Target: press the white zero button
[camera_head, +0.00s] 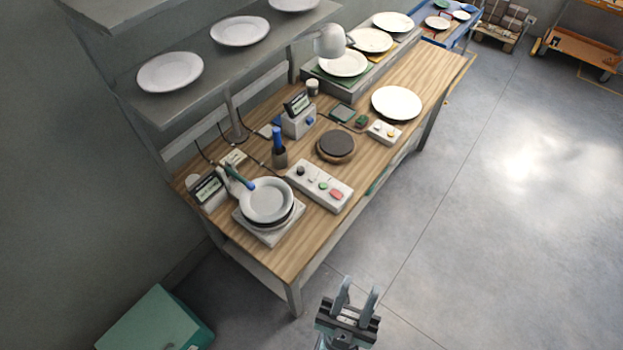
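My gripper (359,292) is at the bottom of the view, over the floor in front of the wooden workbench (402,80). Its two fingers stand apart with nothing between them. A small white button box (385,132) sits near the bench's front edge, right of the dark round plate; it has a yellow button and a paler spot that I cannot clearly make out. A longer white box (320,187) nearer me has black, green and red buttons. I cannot tell for sure where the white zero button is. My gripper touches neither box.
Stacked pans (268,202) sit on a white scale-like base at the near left. A dark round plate (337,145), a blue-handled tool in a holder (279,157) and a white plate (397,103) stand on the bench. A shelf (214,62) overhangs the left.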

